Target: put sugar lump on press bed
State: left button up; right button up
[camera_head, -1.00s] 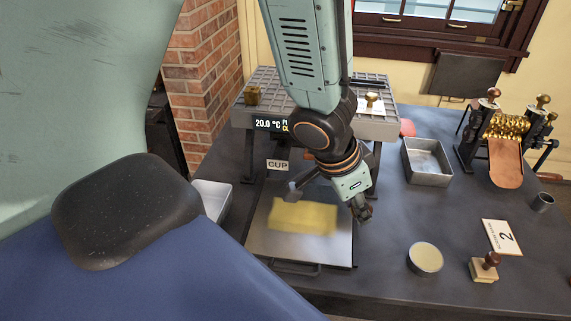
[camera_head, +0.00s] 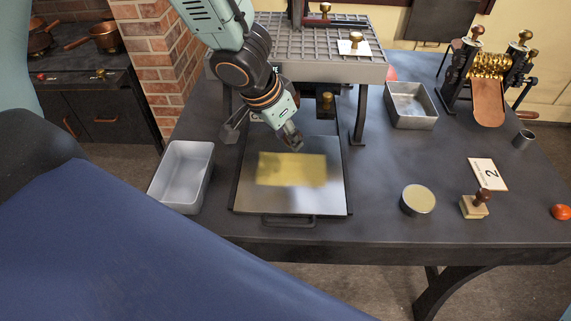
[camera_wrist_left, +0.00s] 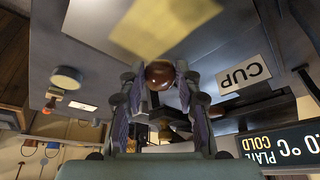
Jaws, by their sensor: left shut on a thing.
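My left gripper (camera_head: 291,139) is over the rear part of a flat steel plate (camera_head: 318,202), which looks like the press bed. In the left wrist view its fingers (camera_wrist_left: 158,85) are shut on a round, glossy reddish-brown lump (camera_wrist_left: 160,74), apparently the sugar lump. In the head view the gripper mostly hides the lump. A blurred yellow rectangle (camera_head: 290,170) shows on the plate in front of the gripper; I cannot tell if it is a sheet or a reflection. My right gripper is not in view.
A gridded grey stand (camera_head: 290,50) rises behind the plate. A white tray (camera_head: 182,172) is left, a metal tray (camera_head: 410,104) right. A round tin (camera_head: 418,200), stamp (camera_head: 475,207) and orange-red ball (camera_head: 561,212) are on the right. Brass rollers (camera_head: 490,62) stand further back.

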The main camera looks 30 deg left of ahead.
pick_arm(q)
jog(key=b, duration=0.4)
send_over(291, 170)
jog(key=s, duration=0.1)
jog(key=f, duration=0.5)
jog(key=shift+s+a, duration=0.1)
jog(key=shift+a, duration=0.25)
jog(key=shift+s+d+f+b, duration=0.1)
jog(key=shift+d+f+b, duration=0.1)
jog(key=shift+f+b, duration=0.4)
jog(key=f+b, duration=0.2)
jog(key=shift+a+f+b, duration=0.2)
jog(key=shift+f+b, duration=0.15)
jog(key=shift+b, duration=0.05)
jog(key=shift+r, duration=0.1)
jog(key=shift+d+r, duration=0.1)
jog(key=shift+d, duration=0.05)
jog(key=shift+f, duration=0.3)
jog(key=o, duration=0.9)
jog(key=shift+o, duration=0.3)
jog(key=shift+r, duration=0.1)
